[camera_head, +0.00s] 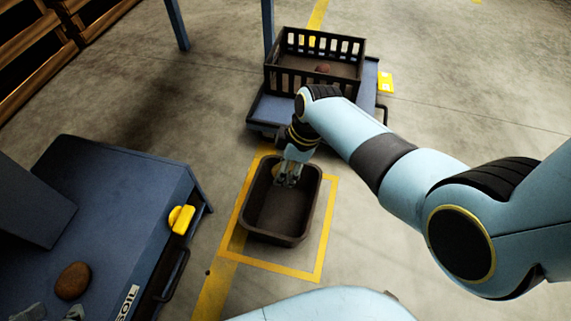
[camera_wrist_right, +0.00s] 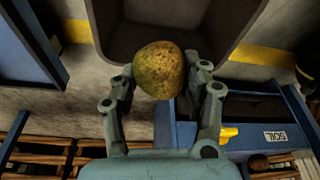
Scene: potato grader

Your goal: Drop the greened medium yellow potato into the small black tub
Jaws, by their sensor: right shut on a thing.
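The greened yellow potato (camera_wrist_right: 159,70) is mottled yellow and green, with small dark specks. My right gripper (camera_wrist_right: 163,82) is shut on it, one finger at each side. The small black tub (camera_head: 276,236) stands on the floor inside a yellow taped outline; its wall also shows in the wrist view (camera_wrist_right: 222,35). In the head view my right gripper (camera_head: 287,180) points down over the far part of the tub, and its potato is hardly visible there. The visible tub floor looks empty.
A black slatted crate (camera_head: 290,83) with a reddish potato (camera_head: 323,68) stands on a blue cart behind the tub. A blue table (camera_head: 125,200) at left carries a brown potato (camera_head: 72,281), a yellow device (camera_head: 181,218) and a SOIL label. Floor right of the tub is clear.

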